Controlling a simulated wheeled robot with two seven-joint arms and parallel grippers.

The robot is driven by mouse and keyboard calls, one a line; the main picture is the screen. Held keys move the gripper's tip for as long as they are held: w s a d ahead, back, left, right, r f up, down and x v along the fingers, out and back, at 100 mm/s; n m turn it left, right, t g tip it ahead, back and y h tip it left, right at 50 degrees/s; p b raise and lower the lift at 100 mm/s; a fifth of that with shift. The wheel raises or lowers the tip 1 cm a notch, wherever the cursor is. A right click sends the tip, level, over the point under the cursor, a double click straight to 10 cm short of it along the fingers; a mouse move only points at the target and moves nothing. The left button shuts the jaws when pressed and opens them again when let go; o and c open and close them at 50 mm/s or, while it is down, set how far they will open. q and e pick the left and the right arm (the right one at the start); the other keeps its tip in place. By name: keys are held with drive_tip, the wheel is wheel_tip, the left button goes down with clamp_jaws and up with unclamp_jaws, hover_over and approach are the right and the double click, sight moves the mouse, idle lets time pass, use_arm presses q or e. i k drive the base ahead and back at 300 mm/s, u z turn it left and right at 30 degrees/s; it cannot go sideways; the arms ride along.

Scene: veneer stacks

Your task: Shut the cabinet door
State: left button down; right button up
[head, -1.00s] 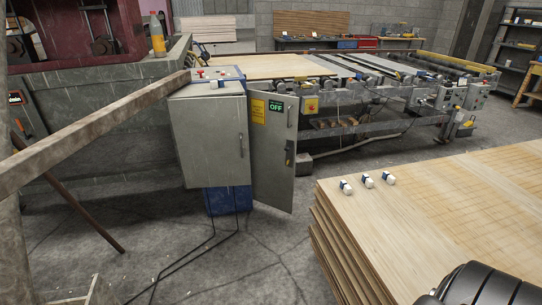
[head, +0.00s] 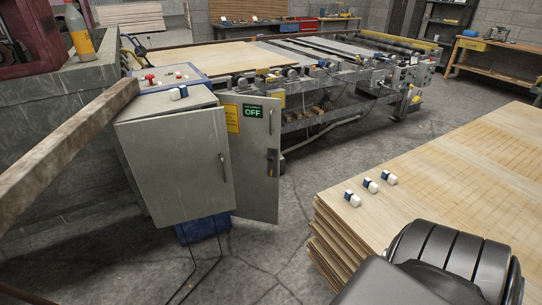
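A grey metal cabinet (head: 165,101) stands left of centre above a blue base (head: 203,227). Its front has a large grey panel (head: 178,167) with a bar handle (head: 223,167) near the right edge. A second grey panel (head: 248,185) stands out to the right of it, with a yellow label, a green "OFF" sign (head: 253,112) and a dark latch (head: 271,161). It looks like a door standing open; its hinge side is hidden behind the front panel. Neither of my grippers is in view.
A wooden beam (head: 60,145) slants across the left, close to the cabinet. A veneer stack (head: 440,190) with three small white-and-blue pieces fills the right. A long roller machine (head: 340,75) stands behind. Bare floor (head: 290,240) lies between cabinet and stack.

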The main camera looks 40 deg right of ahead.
sight(253, 123)
drive_tip(key=z, duration=0.7)
drive_tip(key=i, duration=1.05)
drive_tip(key=z, duration=1.15)
drive_tip(key=i, duration=0.3)
drive_tip(key=z, duration=0.3)
